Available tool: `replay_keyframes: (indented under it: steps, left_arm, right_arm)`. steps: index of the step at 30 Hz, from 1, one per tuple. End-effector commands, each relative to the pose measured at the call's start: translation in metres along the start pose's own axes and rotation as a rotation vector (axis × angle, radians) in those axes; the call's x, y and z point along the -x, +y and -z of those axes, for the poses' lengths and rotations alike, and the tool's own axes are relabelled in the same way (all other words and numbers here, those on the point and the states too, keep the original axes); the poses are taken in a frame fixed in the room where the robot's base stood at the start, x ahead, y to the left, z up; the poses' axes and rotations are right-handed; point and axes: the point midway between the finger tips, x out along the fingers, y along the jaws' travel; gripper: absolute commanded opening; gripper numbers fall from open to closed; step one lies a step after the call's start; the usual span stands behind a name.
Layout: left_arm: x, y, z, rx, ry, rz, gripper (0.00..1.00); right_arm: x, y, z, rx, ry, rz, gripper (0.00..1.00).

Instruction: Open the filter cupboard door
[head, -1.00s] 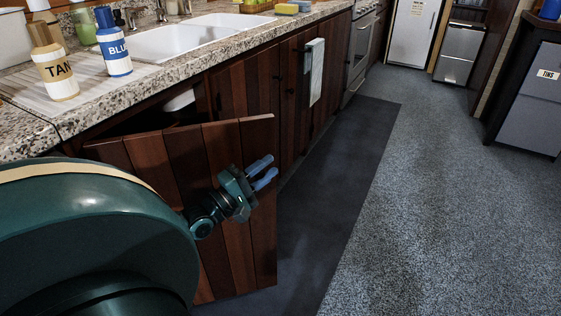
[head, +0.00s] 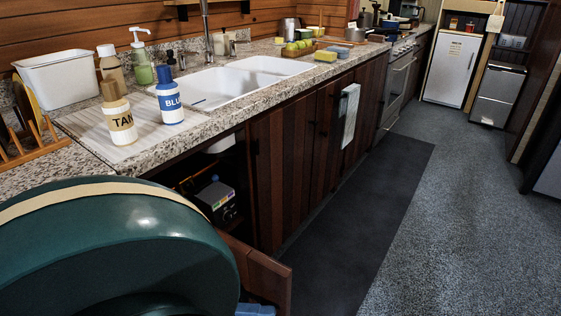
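The filter cupboard door (head: 268,277), of red-brown wood planks, stands swung out from the counter front at the lower middle. Its lower part is cut off by the frame, and my own green body hides its left part. The cupboard opening (head: 182,172) beneath the counter shows a dark inside with a grey box with coloured labels (head: 217,203). Blue finger parts of my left gripper (head: 256,310) show at the bottom edge by the door; the rest is hidden or out of frame, so its opening is unclear. My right gripper is not in view.
The granite counter (head: 205,128) above carries a TAN bottle (head: 120,120), a BLUE bottle (head: 170,103) and a white double sink (head: 240,82). Closed wooden cupboard doors (head: 300,150) continue to the right. A dark mat (head: 365,195) and grey floor to the right are clear.

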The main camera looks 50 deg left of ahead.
Motion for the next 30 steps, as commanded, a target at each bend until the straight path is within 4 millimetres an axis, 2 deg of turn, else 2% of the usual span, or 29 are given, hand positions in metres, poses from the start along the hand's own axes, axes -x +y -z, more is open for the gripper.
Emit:
replay_keyframes:
  steps: [1,3,9,24,25,30]
  left_arm:
    - [0.003,0.001,-0.011,0.009,-0.03,0.004,0.0]
    - [0.008,0.001,-0.021,0.016,-0.058,0.006,0.0]
    - [0.018,0.001,-0.038,0.03,-0.111,0.01,0.0]
    - [0.021,0.001,-0.044,0.036,-0.128,0.009,0.0]
    - [0.021,0.001,-0.044,0.036,-0.128,0.009,0.29]
    - [0.021,0.001,-0.043,0.034,-0.126,0.01,0.43]
  right_arm:
    - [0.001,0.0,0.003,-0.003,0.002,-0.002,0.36]
    - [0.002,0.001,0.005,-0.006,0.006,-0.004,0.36]
    - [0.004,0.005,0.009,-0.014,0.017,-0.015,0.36]
    - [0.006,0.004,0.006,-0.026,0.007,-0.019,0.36]
    - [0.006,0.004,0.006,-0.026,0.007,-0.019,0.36]
    - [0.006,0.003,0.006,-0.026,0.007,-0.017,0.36]
